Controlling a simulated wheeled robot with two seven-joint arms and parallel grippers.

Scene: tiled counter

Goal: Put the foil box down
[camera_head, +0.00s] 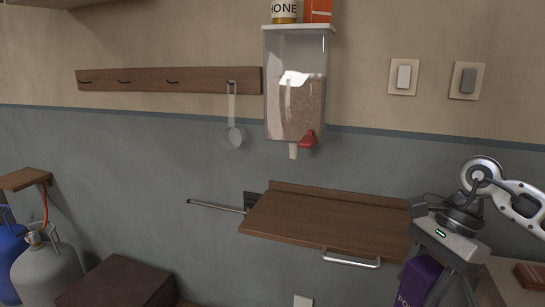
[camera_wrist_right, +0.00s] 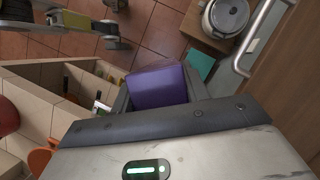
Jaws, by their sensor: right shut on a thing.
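The foil box is purple with light lettering that starts "FO". In the head view the foil box (camera_head: 416,280) is at the lower right, cut off by the bottom edge. My right gripper (camera_head: 438,292) points down and is shut on it, with fingers on both sides. In the right wrist view the foil box (camera_wrist_right: 158,88) sits between the fingers of my right gripper (camera_wrist_right: 160,100). It is held at the right end of the wooden wall shelf, in front of or beside it. The box's lower end is hidden. My left gripper is not in the head view.
The wooden shelf (camera_head: 330,215) has a bare top and a metal bar handle (camera_head: 351,260). A dispenser (camera_head: 296,90) hangs above it. Gas cylinders (camera_head: 47,272) stand at left. A tiled counter (camera_wrist_right: 25,105) and a pot (camera_wrist_right: 228,17) show in the wrist view.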

